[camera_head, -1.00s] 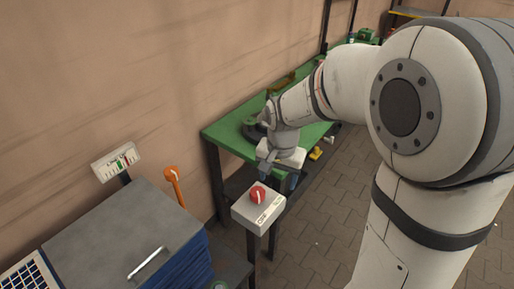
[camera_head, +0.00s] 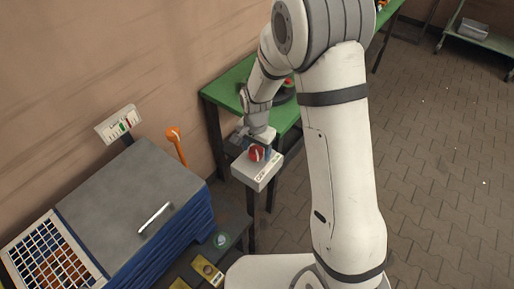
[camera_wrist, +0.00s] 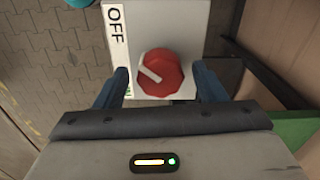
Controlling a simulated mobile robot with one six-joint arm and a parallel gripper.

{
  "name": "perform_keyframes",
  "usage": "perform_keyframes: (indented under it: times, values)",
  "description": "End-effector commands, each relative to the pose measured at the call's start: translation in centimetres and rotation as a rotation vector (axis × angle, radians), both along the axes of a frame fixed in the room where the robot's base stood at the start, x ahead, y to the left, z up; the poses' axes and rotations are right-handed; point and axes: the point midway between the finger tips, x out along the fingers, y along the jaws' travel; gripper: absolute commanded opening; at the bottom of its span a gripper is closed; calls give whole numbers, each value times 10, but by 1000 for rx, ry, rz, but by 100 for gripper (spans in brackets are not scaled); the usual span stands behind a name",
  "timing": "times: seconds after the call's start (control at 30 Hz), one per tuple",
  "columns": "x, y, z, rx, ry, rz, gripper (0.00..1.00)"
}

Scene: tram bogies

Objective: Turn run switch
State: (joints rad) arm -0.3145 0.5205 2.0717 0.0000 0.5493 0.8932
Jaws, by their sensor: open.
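The run switch is a red round knob (camera_head: 257,153) with a white pointer line, on top of a pale grey box (camera_head: 262,177) on a post. In the wrist view the knob (camera_wrist: 160,73) lies between the two fingers of my gripper (camera_wrist: 162,88), and its white line points to the upper left. A white label (camera_wrist: 116,40) reading OFF is beside it; the rest of the label is hidden by a finger. My gripper (camera_head: 255,146) is open around the knob, with space visible on both sides. I cannot tell whether a finger touches it.
A green workbench (camera_head: 228,87) stands behind the box. A grey-topped blue cabinet (camera_head: 120,195) with a metal handle (camera_head: 155,218) stands at left, with an orange lever (camera_head: 174,143) and a gauge panel (camera_head: 118,123) behind it. Paved floor (camera_head: 440,150) at right is clear.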

Motion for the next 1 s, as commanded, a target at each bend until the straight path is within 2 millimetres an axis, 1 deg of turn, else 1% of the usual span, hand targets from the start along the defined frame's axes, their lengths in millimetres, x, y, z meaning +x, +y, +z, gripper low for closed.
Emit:
perform_keyframes:
  times: [0.1, 0.3, 0.83, 0.87, 1.0]
  values:
    - [0, 0, -3, -1, 1, 1, 64]
    - [0, 0, -3, 0, 0, 1, 63]
    - [-1, 1, -3, 0, 0, 2, 20]
    - [-1, -5, -3, 0, 0, 1, 19]
    - [-1, -1, -3, -1, 2, 10, 19]
